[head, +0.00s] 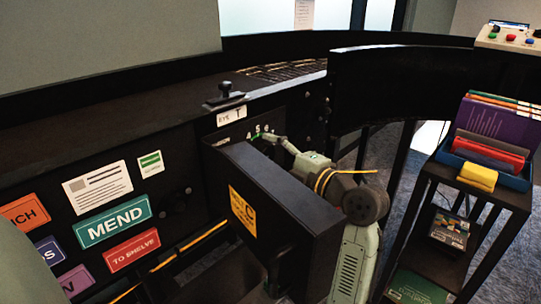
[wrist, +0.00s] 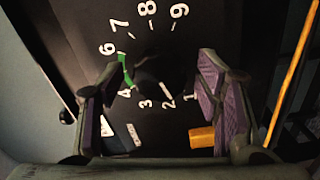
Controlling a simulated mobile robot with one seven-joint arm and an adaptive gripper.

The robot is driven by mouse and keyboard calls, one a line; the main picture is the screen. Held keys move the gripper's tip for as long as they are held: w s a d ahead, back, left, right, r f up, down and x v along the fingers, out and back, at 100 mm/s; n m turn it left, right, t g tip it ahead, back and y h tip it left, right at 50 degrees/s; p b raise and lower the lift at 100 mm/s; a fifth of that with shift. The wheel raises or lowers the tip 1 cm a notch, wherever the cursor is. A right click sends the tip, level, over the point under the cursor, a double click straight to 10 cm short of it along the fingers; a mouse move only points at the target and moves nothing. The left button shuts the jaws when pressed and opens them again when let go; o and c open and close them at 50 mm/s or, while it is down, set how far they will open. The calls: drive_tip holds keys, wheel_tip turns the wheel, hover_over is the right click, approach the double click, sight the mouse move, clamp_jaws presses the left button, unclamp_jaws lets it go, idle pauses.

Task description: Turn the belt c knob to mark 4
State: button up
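The belt C knob (wrist: 152,82) is a dark, poorly lit shape in the wrist view, on a black panel with a dial of white numbers. The 4 (wrist: 125,93) shows just below the pointer. My gripper (wrist: 160,72) is open, its two purple-padded fingers apart on either side of the knob; whether either touches it I cannot tell.
A sign reading EYE T (head: 231,116) is above. A book cart (head: 480,190) stands at the right.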

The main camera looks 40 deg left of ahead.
drive_tip(key=c, duration=1.1)
drive_tip(key=shift+m, duration=0.3)
drive_tip(key=m+b, duration=0.1)
drive_tip(key=m, duration=0.1)
drive_tip(key=shift+f+m+b, duration=0.1)
drive_tip(key=shift+m+b, duration=0.2)
drive_tip(key=m, duration=0.4)
drive_tip(key=shift+m+b, duration=0.3)
drive_tip(key=m, duration=0.4)
drive_tip(key=shift+p, duration=0.35)
drive_tip(key=shift+m+p, duration=0.5)
drive_tip(key=shift+m, duration=1.5)
